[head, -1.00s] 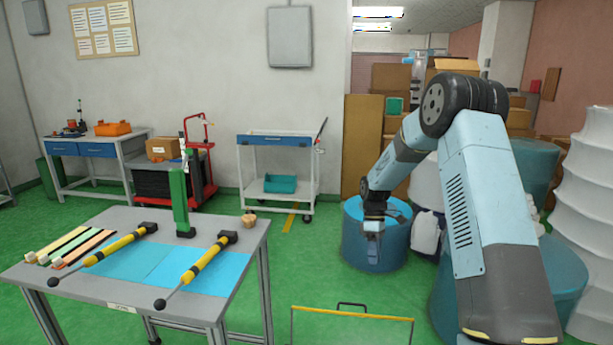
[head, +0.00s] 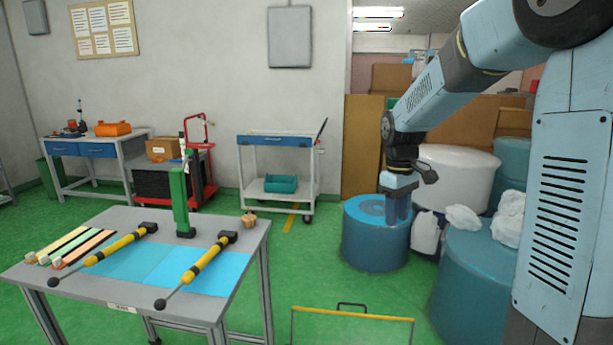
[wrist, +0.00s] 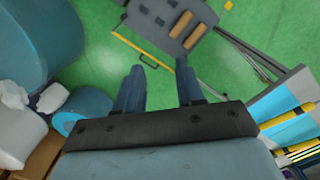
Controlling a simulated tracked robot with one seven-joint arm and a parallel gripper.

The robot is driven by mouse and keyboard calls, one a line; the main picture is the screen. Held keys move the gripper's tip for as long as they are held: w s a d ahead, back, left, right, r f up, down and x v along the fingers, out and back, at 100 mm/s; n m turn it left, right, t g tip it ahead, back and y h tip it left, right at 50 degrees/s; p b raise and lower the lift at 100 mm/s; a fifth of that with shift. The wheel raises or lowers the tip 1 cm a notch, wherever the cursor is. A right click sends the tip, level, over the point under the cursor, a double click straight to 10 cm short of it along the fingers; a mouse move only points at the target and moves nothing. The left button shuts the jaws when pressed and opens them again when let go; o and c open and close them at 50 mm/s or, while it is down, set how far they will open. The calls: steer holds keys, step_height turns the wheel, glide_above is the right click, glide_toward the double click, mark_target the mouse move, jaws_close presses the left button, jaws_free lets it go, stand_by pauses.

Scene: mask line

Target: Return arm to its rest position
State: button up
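My gripper (head: 398,208) hangs at the end of my light-blue arm on the right of the head view, fingers pointing down. It appears in front of a blue drum and holds nothing. In the wrist view my gripper (wrist: 155,80) shows two dark blue fingers set apart, with only green floor between them. The arm is raised and bent, with its upper part reaching the top right corner of the head view.
A grey worktable (head: 130,292) with yellow-and-black tools stands at the left. Blue drums (head: 375,245) and white bags (head: 508,215) stand at the right. A yellow-edged frame (head: 352,314) is low in front. A white cart (head: 280,150) stands behind. Green floor lies between.

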steer(key=s+r+m+t, duration=0.3)
steer(key=s+r, duration=0.1)
steer(key=s, duration=0.8)
steer(key=s+d+r+m+t, duration=0.1)
steer(key=s+r+m+t, duration=0.2)
steer(key=s, duration=0.9)
steer(key=shift+s+d+r+m, duration=0.15)
steer(key=shift+s+r+m, duration=0.15)
steer(key=shift+r+m, duration=0.45)
steer(key=shift+s, duration=0.1)
